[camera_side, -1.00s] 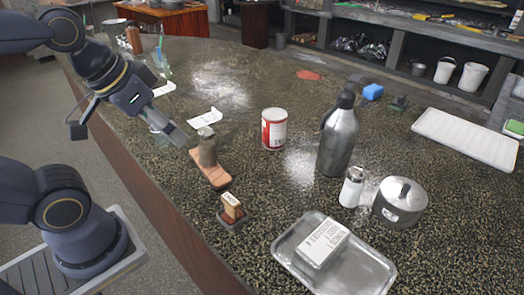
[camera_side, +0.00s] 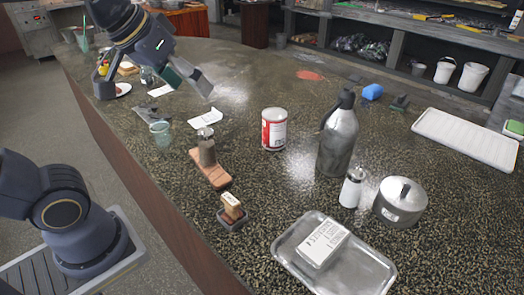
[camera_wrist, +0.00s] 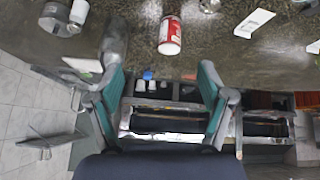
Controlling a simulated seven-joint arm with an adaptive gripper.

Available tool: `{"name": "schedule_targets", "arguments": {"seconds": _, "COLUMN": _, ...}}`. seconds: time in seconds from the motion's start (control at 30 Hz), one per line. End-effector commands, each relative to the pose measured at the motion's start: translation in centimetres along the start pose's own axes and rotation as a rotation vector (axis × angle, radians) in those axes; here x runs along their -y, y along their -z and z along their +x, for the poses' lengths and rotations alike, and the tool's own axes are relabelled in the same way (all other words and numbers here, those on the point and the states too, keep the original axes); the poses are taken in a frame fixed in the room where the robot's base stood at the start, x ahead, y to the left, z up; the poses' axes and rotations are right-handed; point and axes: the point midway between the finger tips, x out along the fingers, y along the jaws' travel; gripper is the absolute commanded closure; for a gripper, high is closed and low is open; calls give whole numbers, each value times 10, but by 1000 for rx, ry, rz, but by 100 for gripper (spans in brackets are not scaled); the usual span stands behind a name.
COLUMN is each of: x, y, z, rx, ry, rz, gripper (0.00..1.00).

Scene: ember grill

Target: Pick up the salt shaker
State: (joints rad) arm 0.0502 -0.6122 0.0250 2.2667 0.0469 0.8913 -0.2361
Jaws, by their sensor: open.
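A white shaker with a grey metal top (camera_side: 351,188), which looks like the salt shaker, stands upright between the steel bottle (camera_side: 339,140) and the lidded metal pot (camera_side: 399,203). In the wrist view the white shaker (camera_wrist: 79,12) is at the top left edge. My gripper (camera_side: 190,82) is raised over the far left part of the counter, well away from the shaker. In the wrist view its teal-padded fingers (camera_wrist: 162,78) are spread, with nothing between them.
A red and white can (camera_side: 274,129) stands left of the bottle. A small metal-topped container (camera_side: 206,149) is on a wooden board (camera_side: 214,173). A metal tray (camera_side: 365,272) holds a labelled package (camera_side: 323,243). A glass (camera_side: 161,134) stands near the left edge. A white ribbed tray (camera_side: 466,139) lies right.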

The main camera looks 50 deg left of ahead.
Motion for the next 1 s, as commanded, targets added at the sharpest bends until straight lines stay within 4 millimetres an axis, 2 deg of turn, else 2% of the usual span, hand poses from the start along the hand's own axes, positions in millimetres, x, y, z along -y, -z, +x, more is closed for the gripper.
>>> {"name": "schedule_targets", "arguments": {"seconds": 0.03, "x": -12, "y": 23, "z": 4, "rx": 5, "ry": -12, "rz": -8, "gripper": 21}}
{"name": "schedule_targets", "arguments": {"seconds": 0.17, "x": -53, "y": 77, "z": 25, "rx": 22, "ry": -36, "rz": -16, "gripper": 21}}
{"name": "schedule_targets", "arguments": {"seconds": 0.2, "x": -71, "y": 91, "z": 36, "rx": 32, "ry": -43, "rz": -10, "gripper": 21}}
{"name": "schedule_targets", "arguments": {"seconds": 0.27, "x": -101, "y": 108, "z": 56, "rx": 49, "ry": -49, "rz": 10, "gripper": 21}}
{"name": "schedule_targets", "arguments": {"seconds": 0.33, "x": -139, "y": 118, "z": 83, "rx": 73, "ry": -54, "rz": 45, "gripper": 21}}
{"name": "schedule_targets", "arguments": {"seconds": 0.43, "x": -190, "y": 115, "z": 120, "rx": 109, "ry": -53, "rz": 117, "gripper": 21}}
{"name": "schedule_targets", "arguments": {"seconds": 0.5, "x": -218, "y": 103, "z": 142, "rx": 136, "ry": -50, "rz": 176, "gripper": 21}}
{"name": "schedule_targets", "arguments": {"seconds": 0.6, "x": -246, "y": 80, "z": 165, "rx": 176, "ry": -44, "rz": 242, "gripper": 21}}
{"name": "schedule_targets", "arguments": {"seconds": 0.7, "x": -258, "y": 61, "z": 178, "rx": 208, "ry": -38, "rz": 283, "gripper": 21}}
{"name": "schedule_targets", "arguments": {"seconds": 0.83, "x": -262, "y": 54, "z": 192, "rx": 211, "ry": -40, "rz": 293, "gripper": 21}}
{"name": "schedule_targets", "arguments": {"seconds": 1.0, "x": -260, "y": 45, "z": 232, "rx": 214, "ry": -38, "rz": 292, "gripper": 21}}
